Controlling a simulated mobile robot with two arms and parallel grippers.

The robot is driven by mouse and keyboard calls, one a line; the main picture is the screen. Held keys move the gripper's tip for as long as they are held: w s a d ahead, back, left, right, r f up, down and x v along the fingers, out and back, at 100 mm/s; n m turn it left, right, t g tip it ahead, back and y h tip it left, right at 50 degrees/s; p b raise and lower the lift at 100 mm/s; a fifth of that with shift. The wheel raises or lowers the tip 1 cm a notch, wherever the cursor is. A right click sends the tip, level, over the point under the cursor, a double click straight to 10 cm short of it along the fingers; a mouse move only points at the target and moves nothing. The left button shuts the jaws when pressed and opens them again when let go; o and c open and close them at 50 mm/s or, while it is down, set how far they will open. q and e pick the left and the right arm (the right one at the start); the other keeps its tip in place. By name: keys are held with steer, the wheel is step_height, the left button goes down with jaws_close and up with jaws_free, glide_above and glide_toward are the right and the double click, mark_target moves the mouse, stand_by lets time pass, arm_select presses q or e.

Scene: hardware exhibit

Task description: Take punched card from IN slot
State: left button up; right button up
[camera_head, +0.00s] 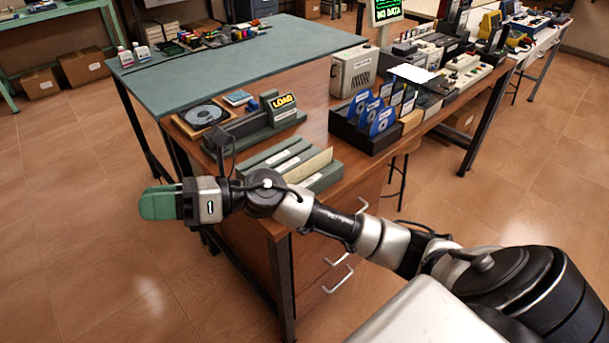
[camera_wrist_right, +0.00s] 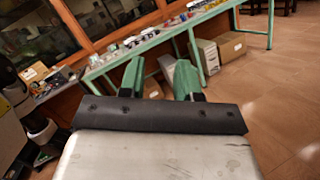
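A cream punched card (camera_head: 312,166) stands upright in the front slot of a grey-green slotted block (camera_head: 262,159) on the wooden desk. White labels on the block are too small to read, so I cannot tell which one says IN. My right gripper (camera_head: 158,203) is out past the desk's left front corner, left of the block and apart from it, pointing left. In the right wrist view its two green fingers (camera_wrist_right: 160,78) are spread with nothing between them. My left gripper is not in view.
A device with a LOAD display (camera_head: 283,108) stands behind the block. A black rack with blue disks (camera_head: 381,122) stands to its right. A wooden tray with a disc (camera_head: 203,115) lies at the desk's left. The floor (camera_head: 80,230) left of the desk is clear.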

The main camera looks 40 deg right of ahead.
step_height(320, 180, down, 4)
steer(key=w+d+n+g+h, duration=0.1)
steer(key=d+n+g+h, duration=0.1)
steer(key=n+g+h, duration=0.4)
steer(key=n+h, duration=0.4)
steer(key=h, duration=0.9)
glide_above(288, 179)
step_height(288, 179, down, 4)
steer(key=shift+g, duration=0.3)
step_height(288, 179, down, 4)
steer(key=shift+d+f+p, duration=0.1)
steer(key=shift+f+p, duration=0.1)
steer(key=shift+p, duration=0.2)
steer(key=shift+w+f+n, duration=0.1)
steer(key=shift+f+n, duration=0.2)
steer(key=shift+f, duration=0.3)
steer(key=shift+f, duration=0.25)
steer(key=shift+c, duration=0.3)
jaws_close()
